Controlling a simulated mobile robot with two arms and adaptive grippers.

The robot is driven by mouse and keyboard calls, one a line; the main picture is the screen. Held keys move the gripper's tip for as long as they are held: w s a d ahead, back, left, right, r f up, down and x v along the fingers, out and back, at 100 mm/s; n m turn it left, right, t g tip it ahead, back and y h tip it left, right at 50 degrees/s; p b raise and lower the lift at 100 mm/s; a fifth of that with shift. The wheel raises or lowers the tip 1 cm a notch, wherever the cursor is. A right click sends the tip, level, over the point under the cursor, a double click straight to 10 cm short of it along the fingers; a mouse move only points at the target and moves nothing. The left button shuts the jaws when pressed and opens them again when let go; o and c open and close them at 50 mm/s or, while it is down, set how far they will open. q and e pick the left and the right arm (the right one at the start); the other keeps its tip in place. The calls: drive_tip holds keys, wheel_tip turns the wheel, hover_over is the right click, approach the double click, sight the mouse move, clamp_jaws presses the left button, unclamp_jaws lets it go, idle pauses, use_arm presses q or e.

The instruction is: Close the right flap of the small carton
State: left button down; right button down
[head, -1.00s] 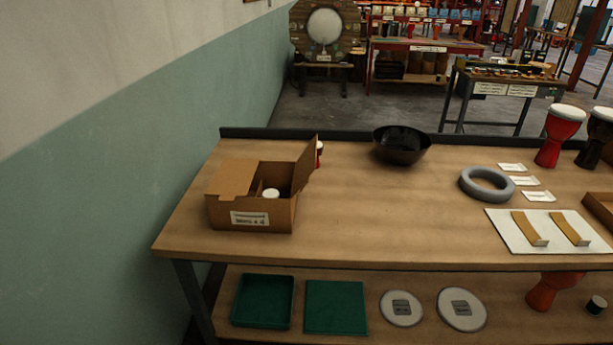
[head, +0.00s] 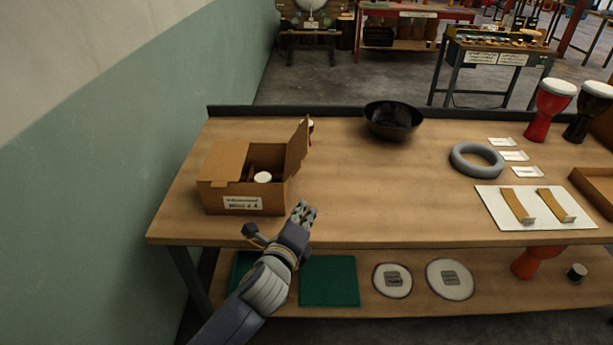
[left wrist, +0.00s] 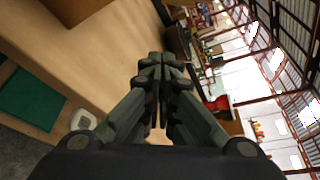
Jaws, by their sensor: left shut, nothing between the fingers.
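The small carton (head: 222,199) stands on the left part of the workbench. Its left flap (head: 230,163) lies folded over the left of the opening. Its right flap (head: 297,148) stands up, tilted a little outward to the right. A white-topped item (head: 263,177) shows inside through the open right part. My left gripper (head: 304,210) is shut and empty, to the right of the carton's front corner and below the right flap in the picture. My right gripper is not in view.
The workbench (head: 370,200) is clear to the right of the carton. Beyond are a dark bowl (head: 393,119), a grey ring (head: 477,160) and a white board (head: 509,222) with two tan strips. A small item, mostly hidden, stands behind the right flap (head: 311,125). A wall is at left.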

use_arm(q)
drive_tip(key=w+r+p, duration=0.1)
drive_tip(key=w+p, duration=0.1)
drive_tip(key=w, duration=0.7)
drive_tip(key=shift+w+r, duration=0.2)
drive_tip(key=shift+r, duration=0.1)
drive_tip(key=shift+a, duration=0.1)
drive_tip(key=shift+a+r, duration=0.15)
idle(0.4)
